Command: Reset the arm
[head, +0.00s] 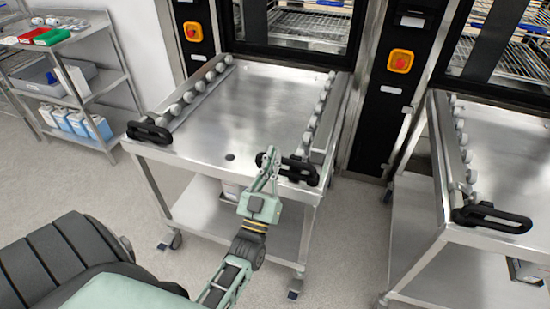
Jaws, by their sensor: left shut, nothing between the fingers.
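My left gripper (269,165) is shut and empty. Its fingertips are at the left end of the black right-hand handle (300,170) on the front edge of the steel trolley (250,110). I cannot tell whether they touch the handle. My left arm (238,262) reaches up from the bottom of the picture, left of the middle. My right gripper does not show.
The trolley, with grey rollers (190,96) along both sides, stands against a washer (295,25). A second trolley (470,262) stands at the right. A shelf rack (105,82) with bottles (75,124) is at the left. Floor (345,240) is clear between the trolleys.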

